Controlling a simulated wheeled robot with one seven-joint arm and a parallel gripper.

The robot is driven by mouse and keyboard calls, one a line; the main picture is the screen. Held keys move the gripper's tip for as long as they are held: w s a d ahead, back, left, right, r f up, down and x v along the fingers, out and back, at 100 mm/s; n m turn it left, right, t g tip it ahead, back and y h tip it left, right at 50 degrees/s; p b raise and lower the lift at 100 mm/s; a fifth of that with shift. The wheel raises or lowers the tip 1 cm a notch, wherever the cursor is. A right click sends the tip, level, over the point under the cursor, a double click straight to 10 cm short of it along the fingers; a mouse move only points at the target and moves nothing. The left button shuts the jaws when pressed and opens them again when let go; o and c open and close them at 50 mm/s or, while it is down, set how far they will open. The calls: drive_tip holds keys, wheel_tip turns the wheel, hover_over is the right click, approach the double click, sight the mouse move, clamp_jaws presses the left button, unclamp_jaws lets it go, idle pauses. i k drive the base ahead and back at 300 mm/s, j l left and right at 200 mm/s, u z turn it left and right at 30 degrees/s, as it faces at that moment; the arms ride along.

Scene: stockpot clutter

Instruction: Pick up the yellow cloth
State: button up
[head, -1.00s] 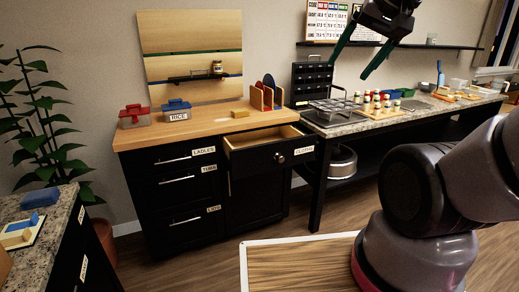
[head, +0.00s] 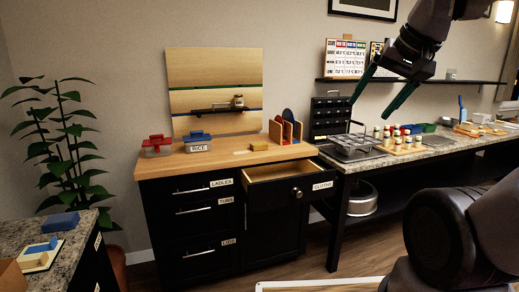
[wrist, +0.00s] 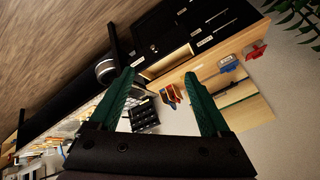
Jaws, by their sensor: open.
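I see no other yellow cloth clearly. My gripper (head: 369,109) is open and empty, raised in the air at the right, well apart from the counter. In the wrist view, its green fingers (wrist: 160,73) are spread with nothing between them.
A red-lidded box (head: 156,146), a blue-lidded rice box (head: 197,143) and an upright divider rack (head: 287,130) stand on the counter. A wire rack (head: 354,143) and several jars stand on the right bench. A pot (head: 362,200) sits below it.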

sight(257, 146)
drive_tip(key=i+u, duration=0.2)
drive_tip(key=i, duration=0.45)
drive_tip(key=i+u, duration=0.2)
drive_tip(key=i, duration=0.45)
drive_tip(key=i+l+u, duration=0.25)
drive_tip(key=i, duration=0.4)
drive_tip(key=j, duration=0.1)
